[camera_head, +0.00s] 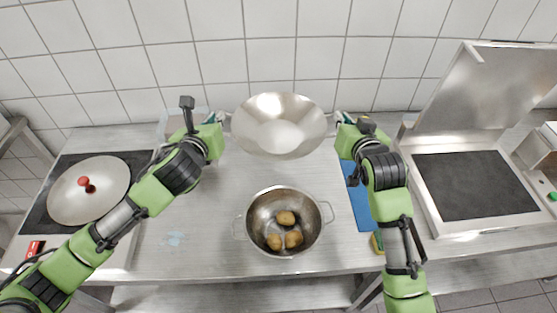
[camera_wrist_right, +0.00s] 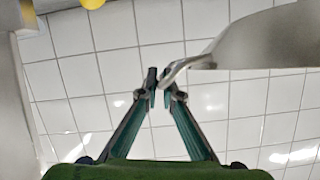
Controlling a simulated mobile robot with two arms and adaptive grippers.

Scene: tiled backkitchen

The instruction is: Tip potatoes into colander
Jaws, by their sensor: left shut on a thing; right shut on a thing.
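A wide steel bowl (camera_head: 279,135) is held up between my two grippers at the back of the counter, tilted with its inside facing me; it looks empty. My left gripper (camera_head: 224,117) is shut on its left handle. My right gripper (camera_head: 339,118) is shut on its right handle; the right wrist view shows its fingertips (camera_wrist_right: 162,85) closed on the handle and the bowl's side (camera_wrist_right: 255,40). A steel two-handled vessel, seemingly the colander (camera_head: 259,208), stands in front of the bowl; its holes cannot be made out. Three potatoes (camera_head: 294,239) lie in it.
A blue board (camera_head: 361,207) lies under my right arm. A grill with a raised lid (camera_head: 476,85) is at right.

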